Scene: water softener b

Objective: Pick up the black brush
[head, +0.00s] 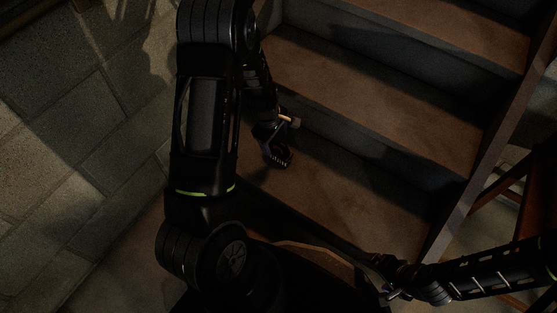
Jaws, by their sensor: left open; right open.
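My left gripper (275,147) is over the lower wooden steps, at the end of the large black arm in the left half of the head view. Its jaws are open, but their dark shape is small and hard to make out. I cannot pick out the black brush for certain; a dark thing against the dark gripper would be hard to tell apart here. My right gripper (386,284) is open at the lower right, near the bottom edge of the picture, and nothing shows clearly between its fingers.
A wooden staircase (355,110) with brown treads and dark risers fills the middle and right. Its side board (490,145) slopes down on the right. A pale stone-block surface (75,125) lies at the left. A wooden frame (535,200) stands at the right edge.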

